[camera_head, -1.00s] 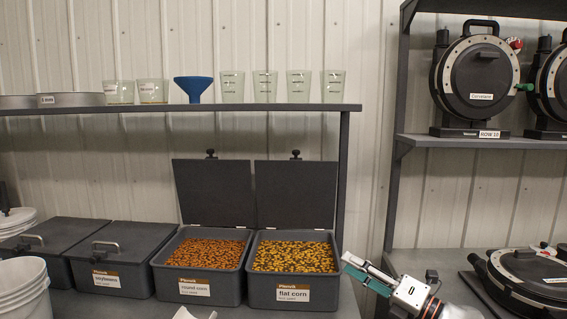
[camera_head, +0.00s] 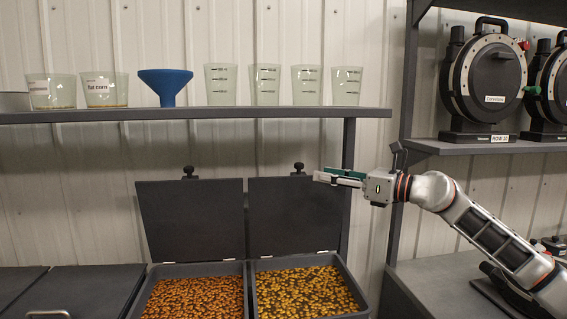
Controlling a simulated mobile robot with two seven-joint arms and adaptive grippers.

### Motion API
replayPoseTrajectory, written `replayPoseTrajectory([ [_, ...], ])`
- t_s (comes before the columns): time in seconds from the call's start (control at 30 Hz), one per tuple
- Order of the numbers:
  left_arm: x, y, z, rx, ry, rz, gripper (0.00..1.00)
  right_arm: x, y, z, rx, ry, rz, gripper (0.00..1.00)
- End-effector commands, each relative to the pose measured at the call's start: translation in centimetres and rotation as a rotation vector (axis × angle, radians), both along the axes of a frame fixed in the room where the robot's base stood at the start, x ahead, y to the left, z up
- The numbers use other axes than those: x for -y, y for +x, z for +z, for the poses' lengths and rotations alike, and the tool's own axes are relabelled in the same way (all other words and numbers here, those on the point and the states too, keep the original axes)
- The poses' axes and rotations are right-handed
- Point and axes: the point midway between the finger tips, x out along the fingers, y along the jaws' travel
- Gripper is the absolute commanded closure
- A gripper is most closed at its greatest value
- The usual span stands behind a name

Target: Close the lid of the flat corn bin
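The flat corn bin (camera_head: 362,294) is the dark grey bin at the bottom right of the bin row, filled with yellow kernels; its front is cut off by the frame. Its dark lid (camera_head: 292,220) is open, standing up and tilted back at the rear edge, with a small black handle (camera_head: 298,168) at the top. My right gripper (camera_head: 322,178) comes in from the right, and its fingertips overlap the lid's upper right corner in the picture. I see no clear contact. The fingers are edge-on, so their gap is unclear. My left gripper is out of view.
The round corn bin (camera_head: 134,303) stands to the left, its lid (camera_head: 190,222) also open. A closed bin (camera_head: 85,290) is further left. A shelf (camera_head: 200,115) with beakers and a blue funnel (camera_head: 165,86) runs above the lids. A shelf post (camera_head: 347,150) stands behind the gripper.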

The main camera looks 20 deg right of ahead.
Motion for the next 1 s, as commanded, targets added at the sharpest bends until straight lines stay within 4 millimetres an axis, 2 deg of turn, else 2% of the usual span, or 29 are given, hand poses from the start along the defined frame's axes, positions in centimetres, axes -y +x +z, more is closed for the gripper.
replayPoseTrajectory([
  [0.03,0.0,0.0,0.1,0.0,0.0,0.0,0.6,0.4,0.0,0.6,0.009,-0.018,-0.009,0.66],
  [0.2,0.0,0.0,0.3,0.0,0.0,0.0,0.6,0.8,0.2,1.2,0.018,-0.041,-0.02,0.66],
  [0.7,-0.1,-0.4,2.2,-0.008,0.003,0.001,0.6,-2.6,5.9,1.3,0.018,-0.037,-0.019,0.66],
  [1.0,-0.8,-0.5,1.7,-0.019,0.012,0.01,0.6,-3.1,6.7,1.0,0.017,-0.041,-0.02,0.66],
])
